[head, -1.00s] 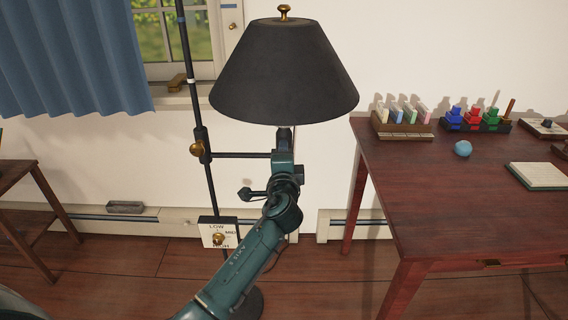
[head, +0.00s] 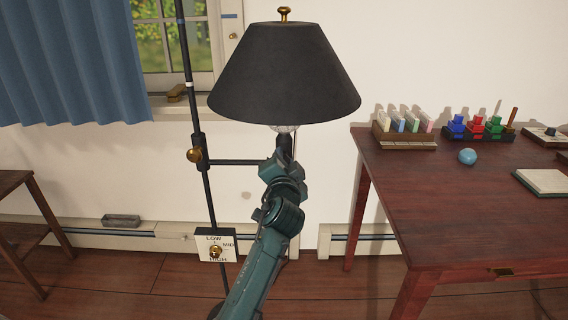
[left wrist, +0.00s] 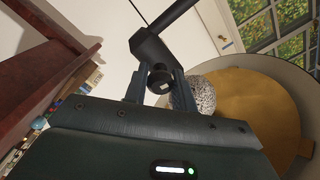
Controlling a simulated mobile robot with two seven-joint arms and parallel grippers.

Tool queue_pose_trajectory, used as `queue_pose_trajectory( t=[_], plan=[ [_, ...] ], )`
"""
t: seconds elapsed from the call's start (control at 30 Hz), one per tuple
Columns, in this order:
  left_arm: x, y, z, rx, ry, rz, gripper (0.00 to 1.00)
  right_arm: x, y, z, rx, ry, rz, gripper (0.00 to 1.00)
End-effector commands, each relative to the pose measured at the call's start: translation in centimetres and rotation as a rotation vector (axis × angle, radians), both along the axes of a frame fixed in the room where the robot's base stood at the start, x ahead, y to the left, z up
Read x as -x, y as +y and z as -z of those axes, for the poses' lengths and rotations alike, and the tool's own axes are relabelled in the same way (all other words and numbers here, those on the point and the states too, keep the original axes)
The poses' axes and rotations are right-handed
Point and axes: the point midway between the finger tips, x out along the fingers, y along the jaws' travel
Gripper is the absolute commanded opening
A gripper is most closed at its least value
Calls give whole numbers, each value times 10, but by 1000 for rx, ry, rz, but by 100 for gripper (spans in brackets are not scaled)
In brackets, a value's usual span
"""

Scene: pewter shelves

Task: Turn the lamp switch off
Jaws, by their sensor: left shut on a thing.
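The floor lamp has a black shade (head: 284,75) with a brass finial. The bulb (head: 285,128) shows just under the shade, and as a speckled round shape in the left wrist view (left wrist: 196,95). The dark socket (left wrist: 150,45) carries a round dark switch knob (left wrist: 161,77) with a small pale mark. My left gripper (left wrist: 159,90) has a finger on each side of this knob and is shut on it. In the head view my left gripper (head: 277,163) is below the shade, and my arm hides the knob. My right gripper is not in view.
A dial plate marked LOW, MID, HIGH (head: 216,246) is on the lamp pole (head: 206,190), with a brass knob (head: 194,155) above. A dark red desk (head: 440,210) stands right, bearing a blue ball (head: 467,157) and racks. A blue curtain (head: 70,65) hangs left.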

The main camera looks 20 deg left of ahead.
Motion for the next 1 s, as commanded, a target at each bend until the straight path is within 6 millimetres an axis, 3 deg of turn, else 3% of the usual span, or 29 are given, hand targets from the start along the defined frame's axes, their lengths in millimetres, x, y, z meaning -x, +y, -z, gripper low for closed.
queue_pose_trajectory(
  t=[0.43,0.47,0.7,1.0],
  plan=[
    [0,0,0,9,-1,0,4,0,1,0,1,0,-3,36],
    [0,0,0,9,-1,0,29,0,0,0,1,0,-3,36],
    [0,0,0,8,-2,-1,48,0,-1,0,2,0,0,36],
    [0,0,0,7,-2,0,48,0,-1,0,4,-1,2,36]
  ],
)
